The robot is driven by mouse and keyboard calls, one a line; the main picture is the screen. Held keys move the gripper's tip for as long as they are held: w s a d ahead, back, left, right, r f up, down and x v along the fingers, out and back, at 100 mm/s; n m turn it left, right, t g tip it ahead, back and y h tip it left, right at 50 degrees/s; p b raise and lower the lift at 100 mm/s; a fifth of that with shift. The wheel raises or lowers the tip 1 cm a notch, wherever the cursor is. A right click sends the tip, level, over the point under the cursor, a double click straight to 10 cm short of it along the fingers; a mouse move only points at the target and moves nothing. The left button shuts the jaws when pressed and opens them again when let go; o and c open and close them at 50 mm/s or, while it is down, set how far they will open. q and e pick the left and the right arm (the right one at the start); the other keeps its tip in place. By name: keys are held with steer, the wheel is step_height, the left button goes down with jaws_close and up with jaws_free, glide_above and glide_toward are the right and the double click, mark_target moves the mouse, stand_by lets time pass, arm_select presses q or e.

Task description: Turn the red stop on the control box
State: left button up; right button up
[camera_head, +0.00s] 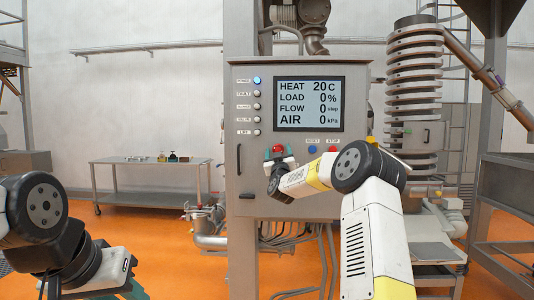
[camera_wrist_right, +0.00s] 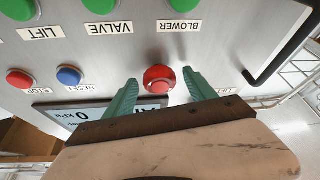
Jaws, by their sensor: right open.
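The grey control box (camera_head: 238,170) stands in front of me in the head view. A large round red knob (camera_head: 277,148) sits on its front below the screen; in the right wrist view this knob (camera_wrist_right: 158,74) is between the fingertips. My right gripper (camera_head: 279,157) is open, with one green finger on each side of the knob and visible gaps to it. A smaller red button (camera_head: 333,149) labelled STOP is to the right, beside a blue RESET button (camera_head: 312,149). My left gripper (camera_head: 135,290) shows only partly at the lower left edge.
Green buttons (camera_wrist_right: 100,5) labelled LIFT, VALVE and BLOWER lie near the knob in the wrist view. A black handle (camera_wrist_right: 283,48) is close by at the right. The screen (camera_head: 308,104) is above the knob. A metal table (camera_head: 150,166) stands behind.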

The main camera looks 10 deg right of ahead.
steer(key=shift+c, duration=0.2)
steer(key=c, duration=1.3)
steer(key=shift+m, duration=0.6)
steer(key=shift+c, duration=0.2)
steer(key=shift+a+m+g+h, duration=0.1)
steer(key=shift+m+g+h, duration=0.25)
steer(key=shift+m+h, duration=0.95)
steer(key=shift+m+g+h, duration=0.4)
steer(key=shift+m+h, duration=0.1)
steer(key=shift+m, duration=1.55)
steer(key=shift+a+m+g+h, duration=0.1)
steer(key=shift+m+g+h, duration=0.25)
steer(key=shift+m+h, duration=0.95)
steer(key=shift+m, duration=0.65)
steer(key=shift+r, duration=0.1)
